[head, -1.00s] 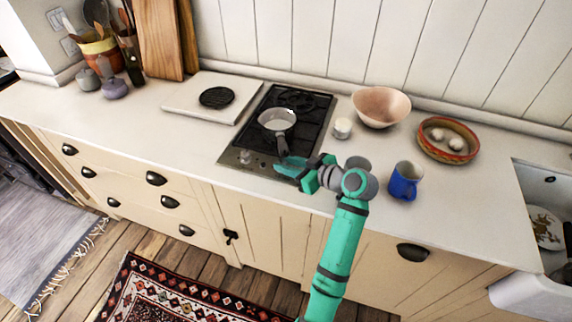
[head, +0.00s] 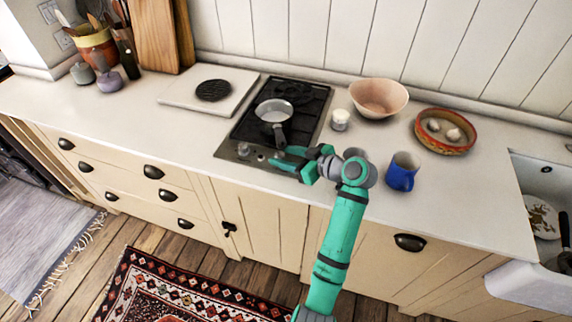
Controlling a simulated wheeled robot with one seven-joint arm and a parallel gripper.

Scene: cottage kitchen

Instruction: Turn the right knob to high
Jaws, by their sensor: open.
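The black two-burner hob (head: 247,129) is set in the counter with a metal control strip along its front. A knob (head: 243,150) shows at the left of the strip. A second small knob shape (head: 261,157) sits to its right, close to my fingertips. My gripper (head: 279,160) is open and reaches in from the right at the front right corner of the hob. It partly hides the right end of the strip, and I cannot tell whether it touches a knob. A grey saucepan (head: 273,112) stands on the hob, its handle pointing toward my gripper.
A blue mug (head: 402,171) stands right of my arm. A white jar (head: 340,119), a pink bowl (head: 379,98) and a red-rimmed bowl (head: 446,131) stand behind. A white board (head: 180,97) lies left of the hob. The front left counter is clear.

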